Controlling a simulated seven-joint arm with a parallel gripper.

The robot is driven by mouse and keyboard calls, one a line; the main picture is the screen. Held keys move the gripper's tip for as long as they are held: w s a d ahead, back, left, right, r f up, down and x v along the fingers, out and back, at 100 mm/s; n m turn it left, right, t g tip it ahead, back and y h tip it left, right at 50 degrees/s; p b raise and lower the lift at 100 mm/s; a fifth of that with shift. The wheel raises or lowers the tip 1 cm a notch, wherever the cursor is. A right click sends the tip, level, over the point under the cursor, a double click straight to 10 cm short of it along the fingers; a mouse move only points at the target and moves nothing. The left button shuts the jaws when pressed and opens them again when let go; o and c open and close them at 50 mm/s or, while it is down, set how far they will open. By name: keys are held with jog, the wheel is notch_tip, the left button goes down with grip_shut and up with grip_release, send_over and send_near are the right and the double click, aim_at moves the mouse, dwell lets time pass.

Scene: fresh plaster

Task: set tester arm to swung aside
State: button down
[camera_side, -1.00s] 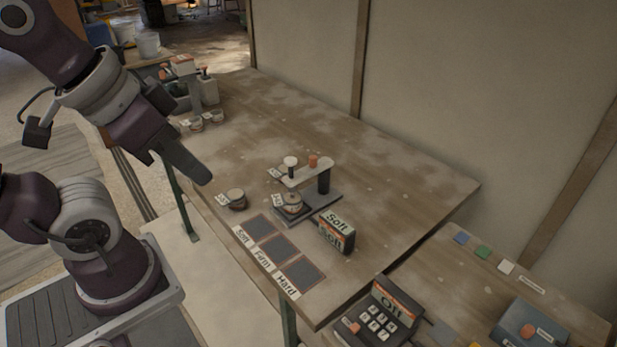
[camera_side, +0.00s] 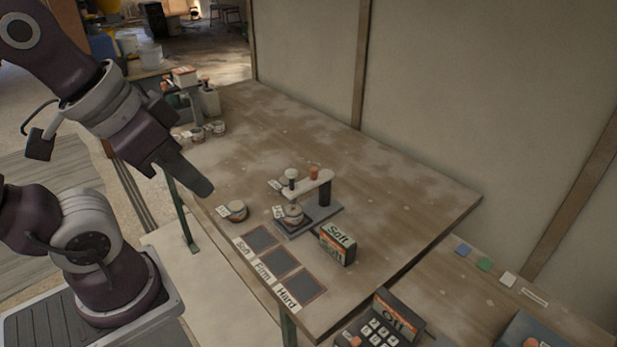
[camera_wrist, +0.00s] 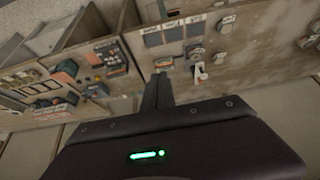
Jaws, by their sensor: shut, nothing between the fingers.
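The tester (camera_side: 325,192) stands mid-table, with a dark base, a dark post and a pale tester arm (camera_side: 318,183). The arm reaches from the post over the base, carrying an orange knob (camera_side: 314,172) and a white-topped plunger (camera_side: 291,174). A small labelled tub (camera_side: 293,215) sits on the base below the plunger. In the wrist view the tester arm (camera_wrist: 201,73) is small, right of the fingers. My gripper (camera_side: 205,188) is shut and empty, left of the tester and apart from it; its fingers also show in the wrist view (camera_wrist: 158,92).
A Soft/Firm/Hard row of dark pads (camera_side: 281,262) lies at the table's near edge. A labelled box (camera_side: 337,245) stands close to the tester's near side. A tub (camera_side: 236,210) sits to its left. A keypad unit (camera_side: 385,320) is at the front.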

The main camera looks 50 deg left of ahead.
jog(key=c, duration=1.9)
grip_release()
jog(key=shift+c, duration=0.2)
jog(key=o, duration=0.6)
jog(key=shift+n+g, duration=0.4)
jog(key=shift+n, duration=0.1)
jog(key=w, duration=0.1)
jog(key=w+r, duration=0.1)
jog(key=w, duration=0.1)
jog(key=w+a+r, duration=0.1)
jog(key=w, duration=0.1)
jog(key=shift+w+r, duration=0.15)
jog(key=shift+o, duration=0.2)
jog(key=n+g, duration=0.5)
jog(key=n, duration=0.1)
send_over(314, 169)
notch_tip(314, 169, down, 16)
jog(key=shift+a+f, duration=0.1)
notch_tip(314, 169, down, 7)
jog(key=shift+r, duration=0.2)
grip_shut()
